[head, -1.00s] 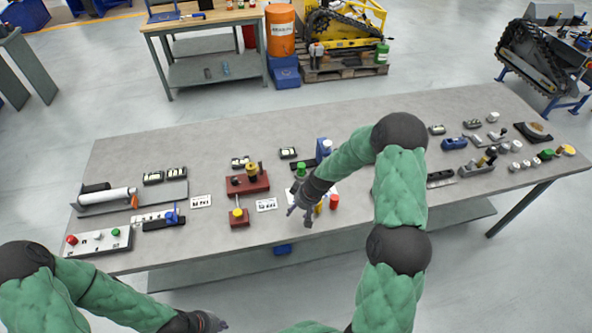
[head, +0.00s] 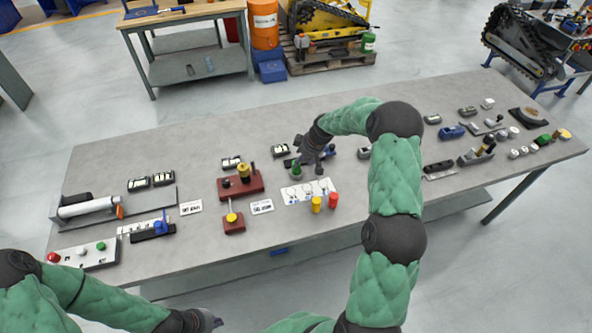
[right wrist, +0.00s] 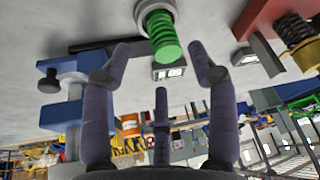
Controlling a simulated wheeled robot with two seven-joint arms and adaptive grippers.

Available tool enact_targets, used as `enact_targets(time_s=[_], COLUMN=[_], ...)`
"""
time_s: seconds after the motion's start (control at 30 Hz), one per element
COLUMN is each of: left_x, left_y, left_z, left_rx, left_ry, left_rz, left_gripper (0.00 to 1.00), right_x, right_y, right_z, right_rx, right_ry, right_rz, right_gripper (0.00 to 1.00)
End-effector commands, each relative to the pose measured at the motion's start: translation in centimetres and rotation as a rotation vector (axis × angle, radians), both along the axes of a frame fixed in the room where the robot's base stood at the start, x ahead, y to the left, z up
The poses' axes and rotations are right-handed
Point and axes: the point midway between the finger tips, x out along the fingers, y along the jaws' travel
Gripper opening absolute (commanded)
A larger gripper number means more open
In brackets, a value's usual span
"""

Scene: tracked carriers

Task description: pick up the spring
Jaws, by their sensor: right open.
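The green spring (head: 296,172) stands on the table near its middle, just behind a white sheet. In the right wrist view the green coil (right wrist: 163,38) rises from a round grey base, between and slightly beyond the fingertips. My right gripper (head: 309,158) is close beside the spring, on its right and far side in the head view. It also shows in the right wrist view (right wrist: 160,60), with its fingers spread and nothing between them in firm contact. My left gripper (head: 208,321) is low at the bottom edge, off the table; its fingers are too unclear to read.
Yellow (head: 317,204) and red (head: 333,200) cylinders stand in front of the spring. A red block fixture (head: 240,186) is to its left. A blue fixture (right wrist: 70,95) stands close by in the right wrist view. The table's front strip (head: 260,232) is mostly clear.

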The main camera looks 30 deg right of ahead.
Motion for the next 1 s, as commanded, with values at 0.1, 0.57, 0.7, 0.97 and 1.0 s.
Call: enact_targets(time_s=[0.1,0.57,0.7,0.97,1.0], left_x=[0.0,0.0,0.0,0.0,0.0], left_y=[0.0,0.0,0.0,0.0,0.0], left_z=[0.0,0.0,0.0,0.0,0.0], left_rx=[0.0,0.0,0.0,0.0,0.0], left_ry=[0.0,0.0,0.0,0.0,0.0], left_rz=[0.0,0.0,0.0,0.0,0.0], left_gripper=[0.0,0.0,0.0,0.0,0.0], right_x=[0.3,2.1,2.1,2.1,2.1], right_y=[0.3,1.4,1.3,1.4,1.4], right_z=[-0.6,-4.7,-4.7,-4.7,-4.7], right_rx=[0.0,-0.001,-0.001,-0.001,-0.001], right_ry=[0.0,-0.001,-0.001,-0.001,-0.001], right_rz=[0.001,0.0,0.0,0.0,0.0], right_gripper=[0.59,0.59,0.59,0.03,0.03])
